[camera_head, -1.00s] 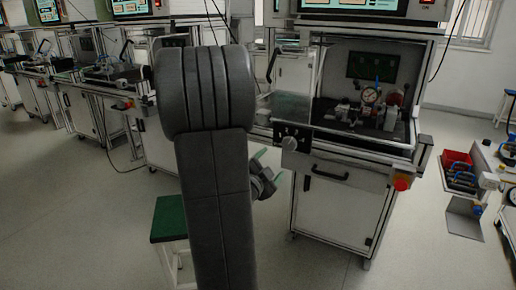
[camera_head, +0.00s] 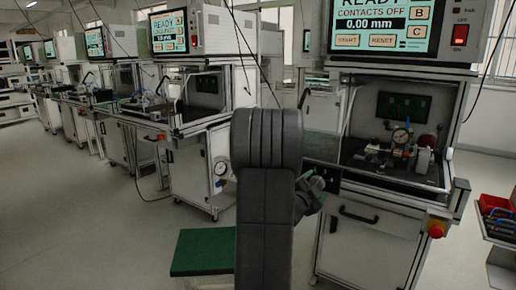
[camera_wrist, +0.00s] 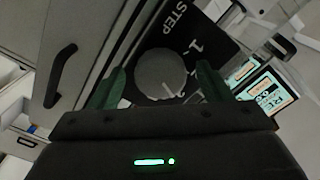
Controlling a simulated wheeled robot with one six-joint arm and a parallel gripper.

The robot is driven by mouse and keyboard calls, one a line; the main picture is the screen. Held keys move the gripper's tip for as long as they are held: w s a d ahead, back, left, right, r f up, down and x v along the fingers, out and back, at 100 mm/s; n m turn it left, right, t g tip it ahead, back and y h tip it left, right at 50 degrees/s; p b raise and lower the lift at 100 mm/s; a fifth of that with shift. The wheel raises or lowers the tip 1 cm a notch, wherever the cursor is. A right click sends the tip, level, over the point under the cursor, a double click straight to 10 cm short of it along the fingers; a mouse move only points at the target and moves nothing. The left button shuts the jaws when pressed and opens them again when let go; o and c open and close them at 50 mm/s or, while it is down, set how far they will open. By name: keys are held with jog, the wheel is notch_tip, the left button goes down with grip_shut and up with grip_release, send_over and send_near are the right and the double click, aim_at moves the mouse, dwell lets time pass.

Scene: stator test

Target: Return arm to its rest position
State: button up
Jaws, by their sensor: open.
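My arm (camera_head: 268,200) rises dark grey in the middle of the head view. My gripper (camera_head: 314,190) shows partly behind it, at the front panel of the right test machine (camera_head: 385,240). In the wrist view my gripper (camera_wrist: 164,84) is open, with one green finger on each side of a round grey knob (camera_wrist: 164,74). The knob sits on a black panel (camera_wrist: 195,30) marked "STEP". I cannot tell whether the fingers touch it.
The right machine's handle (camera_head: 358,213), red button (camera_head: 436,230) and screen (camera_head: 382,22), reading "CONTACTS OFF 0.00 mm", are close by. A green-topped stool (camera_head: 203,250) stands left of my arm. More machines line the left; the floor at lower left is clear.

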jog(key=shift+s+a, duration=0.1)
jog(key=s+a+n+p, duration=0.6)
jog(key=s+n+p, duration=0.3)
jog(key=p, duration=0.4)
jog(key=shift+s+a+p, duration=0.15)
jog(key=shift+s+p, duration=0.05)
jog(key=shift+p, duration=0.1)
dwell(2.5)
jog(key=shift+r, duration=0.1)
